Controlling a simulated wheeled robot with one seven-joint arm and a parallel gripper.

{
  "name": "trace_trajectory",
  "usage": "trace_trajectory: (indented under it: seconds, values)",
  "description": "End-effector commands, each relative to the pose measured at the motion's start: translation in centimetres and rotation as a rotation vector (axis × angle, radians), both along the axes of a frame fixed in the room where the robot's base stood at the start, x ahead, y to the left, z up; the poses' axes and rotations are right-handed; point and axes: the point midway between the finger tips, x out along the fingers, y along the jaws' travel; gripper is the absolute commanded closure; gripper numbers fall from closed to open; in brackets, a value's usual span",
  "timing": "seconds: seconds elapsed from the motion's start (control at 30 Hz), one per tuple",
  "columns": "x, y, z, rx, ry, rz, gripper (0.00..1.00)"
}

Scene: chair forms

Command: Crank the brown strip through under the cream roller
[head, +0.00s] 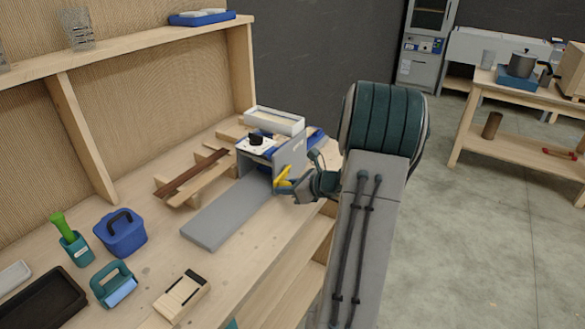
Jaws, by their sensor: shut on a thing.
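The roller machine (290,157) stands on the bench, with grey side plates, a black knob on its white top and a long grey bed (225,215) reaching toward the front left. My gripper (284,184) is at its right side, shut on the yellow crank handle (281,175). A dark brown strip (195,172) lies on pale wooden pieces left of the machine, apart from the grey bed. I cannot make out the cream roller; the side plate and top hide the machine's inside. I cannot tell whether any strip is in it.
A white open box (273,121) is behind the machine. A blue caddy (121,233), a teal-handled tool (113,284), a green-handled tool in a holder (72,241), a wooden block (181,296) and a black tray (42,300) occupy the left bench. Open floor is right.

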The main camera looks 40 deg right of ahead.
Motion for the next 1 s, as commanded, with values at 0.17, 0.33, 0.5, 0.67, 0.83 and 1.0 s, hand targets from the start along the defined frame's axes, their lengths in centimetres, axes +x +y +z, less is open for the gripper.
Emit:
trace_trajectory:
  seconds: [0.17,0.33,0.5,0.67,0.83,1.0]
  values:
    - [0.3,0.0,0.5,-0.002,-0.012,0.002,0.45]
    - [0.2,-0.1,0.5,-0.003,-0.011,0.0,0.45]
    - [0.2,-0.1,0.4,-0.003,-0.01,-0.001,0.45]
    - [-0.8,-0.6,0.4,-0.002,-0.008,-0.003,0.45]
    - [-2.8,-1.3,0.3,-0.001,-0.006,-0.003,0.45]
    - [-4.7,-2.1,0.3,-0.002,-0.005,-0.003,0.45]
